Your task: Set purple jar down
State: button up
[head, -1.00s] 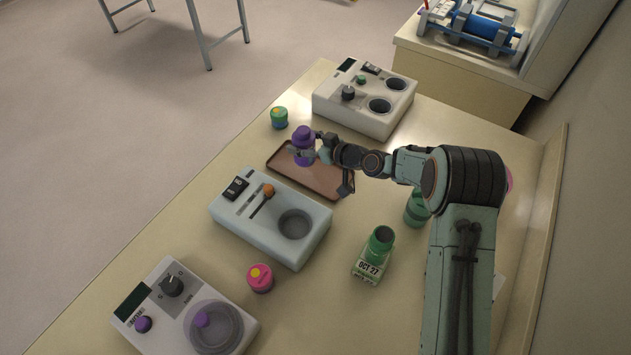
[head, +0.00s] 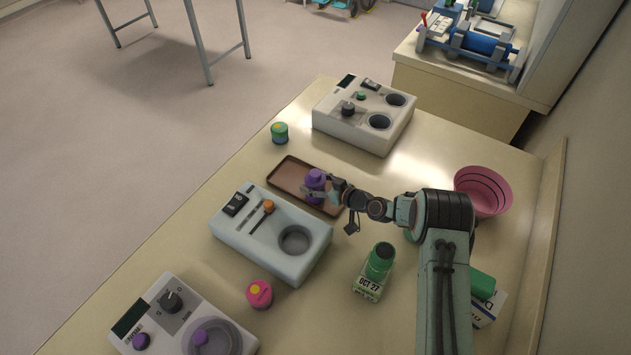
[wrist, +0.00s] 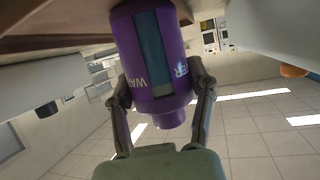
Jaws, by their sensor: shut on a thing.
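The purple jar (head: 316,179) is upright between the fingers of my gripper (head: 318,190), over the brown tray (head: 289,173) near its right end. In the wrist view, the jar (wrist: 150,60) shows a blue-grey stripe and pale lettering. The two fingers of my gripper (wrist: 165,100) press on its sides. I cannot tell whether the base touches the tray.
A white device with two wells (head: 365,113) stands behind the tray, and one with an orange knob (head: 270,235) in front. A green-lidded jar (head: 280,132), a pink jar (head: 259,294), a green bottle (head: 376,268) and a pink bowl (head: 482,190) stand around. The tray's left part is bare.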

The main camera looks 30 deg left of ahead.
jog(key=o, duration=1.2)
jog(key=shift+r, duration=0.1)
jog(key=s+d+r+m+h, duration=0.2)
jog(key=s+d+r+h, duration=0.15)
jog(key=d+r, duration=0.35)
jog(key=s+d+r+m+g+h, duration=0.15)
jog(key=s+d+r, duration=0.3)
jog(key=d, duration=0.55)
jog(key=s+d+r+m+h, duration=0.2)
jog(key=s+d+r+h, duration=0.15)
jog(key=d+r, duration=0.35)
jog(key=s+d+m+h, duration=0.1)
jog(key=s+d+m, duration=0.2)
jog(key=s+d, duration=0.1)
jog(key=s+d+r+m+g+h, duration=0.1)
jog(key=s+d+m, duration=0.2)
jog(key=s, duration=0.4)
jog(key=s+d+r+m+h, duration=0.1)
jog(key=s+d+m+h, duration=0.1)
jog(key=s+d, duration=0.3)
jog(key=shift+s+d+m, duration=0.3)
jog(key=shift+s+m, duration=0.15)
